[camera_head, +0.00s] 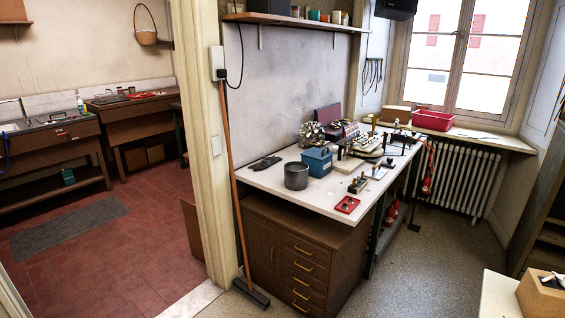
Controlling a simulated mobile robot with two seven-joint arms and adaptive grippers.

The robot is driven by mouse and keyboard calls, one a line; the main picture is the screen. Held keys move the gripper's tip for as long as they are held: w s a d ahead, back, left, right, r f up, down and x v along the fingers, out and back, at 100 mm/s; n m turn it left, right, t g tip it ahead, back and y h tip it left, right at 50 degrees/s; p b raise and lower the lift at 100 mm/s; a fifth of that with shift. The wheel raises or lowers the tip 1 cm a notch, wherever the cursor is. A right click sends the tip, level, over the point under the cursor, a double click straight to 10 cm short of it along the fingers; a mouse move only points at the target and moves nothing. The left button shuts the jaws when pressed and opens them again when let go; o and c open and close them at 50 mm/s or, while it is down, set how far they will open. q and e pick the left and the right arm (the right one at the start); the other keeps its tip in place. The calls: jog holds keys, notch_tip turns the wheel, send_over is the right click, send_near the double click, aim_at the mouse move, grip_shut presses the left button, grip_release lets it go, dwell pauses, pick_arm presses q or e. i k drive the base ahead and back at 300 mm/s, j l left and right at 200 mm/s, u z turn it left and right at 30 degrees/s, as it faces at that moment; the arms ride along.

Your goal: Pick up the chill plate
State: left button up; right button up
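No chill plate can be told apart for certain at this distance. The white-topped workbench (262,180) stands against the wall in the middle of the view, several steps away, with many small tools on it. A small red tray or plate (347,205) lies near its front edge. A grey pot (296,176) and a blue box (317,160) stand behind it to the left. Flat pale pieces (366,144) lie farther back among the tools and partly hide one another. Neither of my grippers is in view.
A broom (231,180) leans by the doorway post. Wooden drawers (303,270) fill the space under the bench's front. A pale table (497,298) with a wooden box (540,296) stands at lower right. Grey floor (410,280) is clear between. A radiator (463,180) sits below the window.

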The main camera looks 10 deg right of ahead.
aim_at(376, 172)
jog(key=i+l+u, duration=0.1)
jog(key=i, duration=0.35)
jog(key=i+l+u, duration=0.1)
jog(key=i+l, duration=0.15)
jog(key=i, duration=0.2)
jog(key=i+l+u, duration=0.1)
jog(key=i, duration=0.4)
jog(key=i+l+z, duration=0.1)
jog(key=l, duration=0.25)
jog(key=i+l, duration=0.25)
jog(key=i+l+z, duration=0.15)
jog(key=l, duration=0.85)
jog(key=i+l, duration=0.1)
jog(key=l, duration=0.4)
